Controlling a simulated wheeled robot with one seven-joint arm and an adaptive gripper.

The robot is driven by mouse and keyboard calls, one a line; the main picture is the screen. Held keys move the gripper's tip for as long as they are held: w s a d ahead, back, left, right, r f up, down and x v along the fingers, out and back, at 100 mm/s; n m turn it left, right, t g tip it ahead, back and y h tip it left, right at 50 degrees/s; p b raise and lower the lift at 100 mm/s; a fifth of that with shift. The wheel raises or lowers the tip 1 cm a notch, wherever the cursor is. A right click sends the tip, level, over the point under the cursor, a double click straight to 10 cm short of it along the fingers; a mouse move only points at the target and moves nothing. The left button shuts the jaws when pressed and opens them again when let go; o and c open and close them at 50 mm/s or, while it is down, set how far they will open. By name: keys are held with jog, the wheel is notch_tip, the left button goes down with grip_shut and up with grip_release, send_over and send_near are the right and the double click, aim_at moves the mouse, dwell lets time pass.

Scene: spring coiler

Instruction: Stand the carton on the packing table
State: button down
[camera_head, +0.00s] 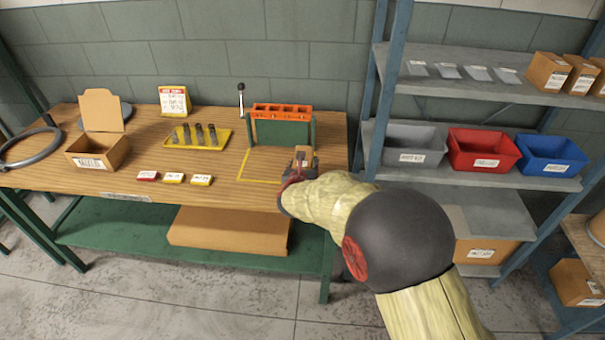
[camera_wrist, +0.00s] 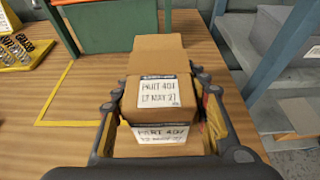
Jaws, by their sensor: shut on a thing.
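My gripper (camera_head: 300,172) is over the right end of the wooden table (camera_head: 231,197). It is shut on a brown carton (camera_head: 304,153), which shows small between the fingers. In the wrist view the carton (camera_wrist: 157,52) fills the space between the two fingers of my gripper (camera_wrist: 161,88), with white labels reading like "PART 401" on it. The carton is close to the tabletop, right of a yellow outlined square (camera_wrist: 62,122). I cannot tell whether its base touches the wood.
An orange rack on a green frame (camera_head: 281,130) stands just behind. A yellow tray of springs (camera_head: 197,138), small boxes (camera_head: 173,178) and an open box (camera_head: 97,157) lie to the left. Shelves with bins (camera_head: 485,150) and cartons (camera_head: 549,72) stand right.

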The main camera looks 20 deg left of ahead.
jog(key=shift+w+a+f, duration=0.1)
jog(key=shift+a+f, duration=0.15)
jog(key=shift+f, duration=0.05)
jog(key=shift+f+b, duration=0.45)
jog(key=shift+f, duration=0.8)
jog(key=shift+f, duration=0.15)
jog(key=c, duration=1)
grip_release()
jog(key=shift+f, duration=0.1)
jog(key=shift+s+d+r, duration=0.1)
jog(key=shift+s+r, duration=0.2)
jog(key=p+v, duration=0.2)
jog(key=v, duration=0.9)
jog(key=shift+s, duration=0.25)
jog(key=shift+d, duration=0.15)
